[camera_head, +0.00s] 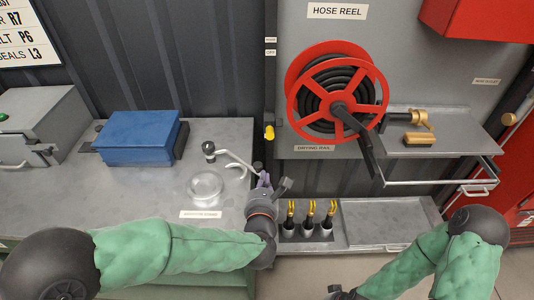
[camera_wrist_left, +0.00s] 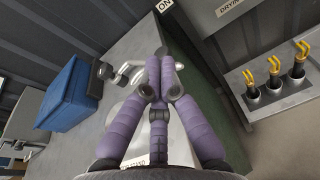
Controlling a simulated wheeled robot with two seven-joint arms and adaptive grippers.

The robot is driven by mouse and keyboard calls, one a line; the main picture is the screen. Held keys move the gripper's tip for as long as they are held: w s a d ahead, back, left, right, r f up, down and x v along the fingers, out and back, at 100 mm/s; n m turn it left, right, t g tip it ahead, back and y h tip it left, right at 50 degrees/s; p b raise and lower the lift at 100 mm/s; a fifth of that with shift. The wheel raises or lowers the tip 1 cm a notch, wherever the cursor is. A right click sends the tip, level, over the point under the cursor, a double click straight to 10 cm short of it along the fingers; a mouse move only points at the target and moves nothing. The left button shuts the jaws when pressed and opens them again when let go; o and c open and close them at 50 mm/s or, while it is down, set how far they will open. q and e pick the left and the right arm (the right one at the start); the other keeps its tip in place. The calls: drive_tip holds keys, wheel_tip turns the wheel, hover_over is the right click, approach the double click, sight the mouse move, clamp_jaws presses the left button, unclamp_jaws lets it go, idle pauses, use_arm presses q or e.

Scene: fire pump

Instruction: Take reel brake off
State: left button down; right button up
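The red hose reel (camera_head: 337,95) with black hose is mounted on the grey panel under the HOSE REEL sign. A yellow knob (camera_head: 269,132) sits at the panel's left edge, below small labels, one reading OFF; I take it for the brake handle. My left gripper (camera_head: 264,180) is below this knob and apart from it, by the bench's right edge. In the left wrist view its purple fingers (camera_wrist_left: 165,62) come together with nothing visible between them. My right gripper (camera_head: 343,293) is partly cut off at the bottom edge.
A metal crank (camera_head: 235,158) and a round glass dish (camera_head: 205,186) are on the bench close to my left gripper. A blue box (camera_head: 138,136) stands further left. Several yellow-tipped tools (camera_head: 311,212) stand in holders at right. A black arm (camera_head: 362,145) projects from the reel.

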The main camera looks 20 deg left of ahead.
sight(270, 130)
use_arm(q)
drive_tip(key=w+a+r+b, duration=0.1)
drive_tip(key=w+a+b, duration=0.1)
drive_tip(key=w, duration=0.9)
drive_tip(key=shift+r, duration=0.35)
drive_tip(key=shift+w, duration=0.1)
